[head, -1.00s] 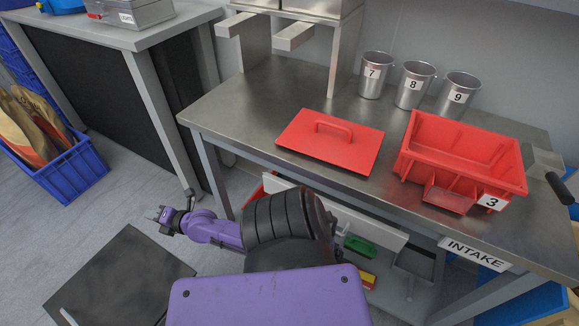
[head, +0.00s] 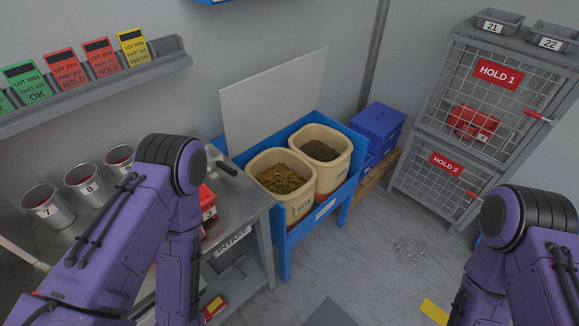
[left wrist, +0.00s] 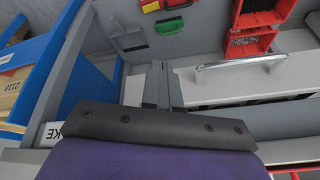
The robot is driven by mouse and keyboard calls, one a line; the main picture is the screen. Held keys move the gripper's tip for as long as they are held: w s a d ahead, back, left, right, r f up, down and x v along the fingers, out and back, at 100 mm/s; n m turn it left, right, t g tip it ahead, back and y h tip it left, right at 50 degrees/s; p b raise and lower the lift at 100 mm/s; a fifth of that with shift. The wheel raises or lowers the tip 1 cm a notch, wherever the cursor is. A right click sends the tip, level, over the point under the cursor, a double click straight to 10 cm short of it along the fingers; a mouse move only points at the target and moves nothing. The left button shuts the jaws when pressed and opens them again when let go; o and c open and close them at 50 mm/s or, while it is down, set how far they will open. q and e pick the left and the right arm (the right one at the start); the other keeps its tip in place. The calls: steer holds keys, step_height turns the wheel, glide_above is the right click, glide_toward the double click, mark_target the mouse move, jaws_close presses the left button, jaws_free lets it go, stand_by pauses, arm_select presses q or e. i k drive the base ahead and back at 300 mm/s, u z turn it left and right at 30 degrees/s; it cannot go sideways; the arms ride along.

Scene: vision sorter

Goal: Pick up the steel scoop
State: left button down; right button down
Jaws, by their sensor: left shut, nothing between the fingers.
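The steel scoop shows in the head view as a dark handle (head: 227,168) at the right end of the intake table. The rest of it is largely hidden behind my left arm. My left gripper is outside the head view. In the left wrist view its two fingers (left wrist: 158,86) are together and empty, near the intake table's front edge and above a lower drawer. The scoop cannot be made out in that view. My right arm is at the lower right of the head view, and its gripper is out of frame.
Steel cups (head: 89,181) and a red bin (head: 208,203) stand on the intake table. A blue stand (head: 284,254) with two tubs of material (head: 283,181) is right of it. A wire hold cabinet (head: 485,105) stands farther right. The drawer handle (left wrist: 240,62) is close to my left fingers.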

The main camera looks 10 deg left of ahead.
mark_target(215, 159)
steer(key=z, duration=1.35)
steer(key=i, duration=1.5)
steer(key=u, duration=2.25)
